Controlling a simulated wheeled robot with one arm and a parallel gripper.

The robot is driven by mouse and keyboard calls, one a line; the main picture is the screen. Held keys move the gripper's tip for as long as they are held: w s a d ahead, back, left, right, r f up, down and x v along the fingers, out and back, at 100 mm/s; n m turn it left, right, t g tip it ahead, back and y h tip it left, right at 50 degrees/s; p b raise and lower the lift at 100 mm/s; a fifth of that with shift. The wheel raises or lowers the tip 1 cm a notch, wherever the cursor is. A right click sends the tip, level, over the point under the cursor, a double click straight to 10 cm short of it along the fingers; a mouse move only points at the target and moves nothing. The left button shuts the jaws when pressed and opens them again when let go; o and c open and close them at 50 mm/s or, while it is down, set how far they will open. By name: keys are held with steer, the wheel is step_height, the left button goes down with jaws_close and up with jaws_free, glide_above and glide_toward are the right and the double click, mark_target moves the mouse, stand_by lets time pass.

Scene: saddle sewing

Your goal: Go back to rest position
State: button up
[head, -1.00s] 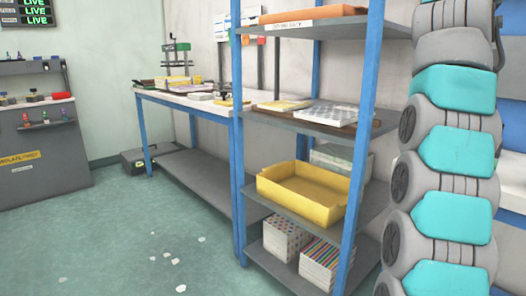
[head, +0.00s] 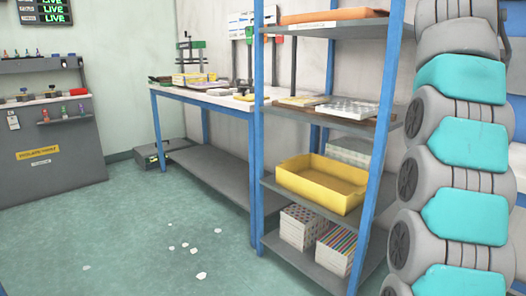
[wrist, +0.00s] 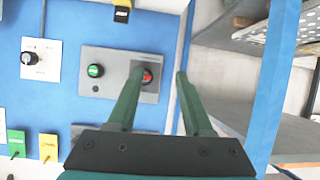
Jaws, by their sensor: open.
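My gripper (wrist: 158,88) shows in the wrist view with its two green fingers apart and nothing between them. Its left finger overlaps a grey switch plate (wrist: 112,87) on a blue panel (wrist: 62,82). The plate carries a green button (wrist: 96,71) and a red button (wrist: 147,76); whether the finger touches it I cannot tell. In the head view my arm stands along the right edge, and the gripper is out of the picture.
A blue-framed shelf rack (head: 263,150) holds a yellow tray (head: 322,186) and boxes. A workbench (head: 215,103) stands behind it. A grey cabinet (head: 52,140) is at the left. The green floor (head: 150,225) is open, with small white scraps.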

steer(key=s+a+f+n+g+y, duration=0.25)
steer(key=s+a+f, duration=0.25)
steer(key=a+f, duration=0.6)
steer(key=s+a+f+n+g+y, duration=0.2)
steer(key=s+a+f+n+y, duration=0.25)
steer(key=a+f, duration=0.75)
steer(key=s+a+f+g+y, duration=0.1)
steer(key=s+a+f+g, duration=0.2)
steer(key=s+f, duration=1)
steer(key=s+a+f+n+g+y, duration=0.1)
steer(key=s+a+f+g, duration=0.2)
steer(key=s+f, duration=0.9)
steer(key=s+a, duration=0.3)
steer(key=s, duration=0.4)
steer(key=shift+a+f+n, duration=0.3)
steer(key=shift+a+f, duration=0.05)
steer(key=shift+f, duration=0.05)
